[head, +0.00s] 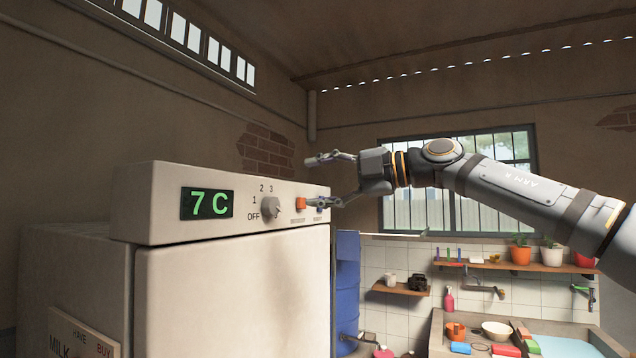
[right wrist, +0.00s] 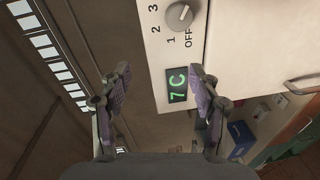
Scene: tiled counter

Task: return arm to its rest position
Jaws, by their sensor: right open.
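My right gripper (head: 318,182) is open and empty, at the right end of the fridge's control panel (head: 160,210). Its lower finger overlaps the panel beside an orange switch (head: 300,203); I cannot tell whether it touches. In the right wrist view the two fingers (right wrist: 159,78) are spread with nothing between them. My right arm reaches in from the right edge. My left gripper is not in view.
The panel has a green "7 C" display (head: 207,204) and a grey dial (head: 270,207) marked OFF, 1, 2, 3. Behind the arm are a barred window (head: 400,210), a shelf with flowerpots (head: 520,251) and a cluttered sink counter (head: 440,335). Open air surrounds the arm.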

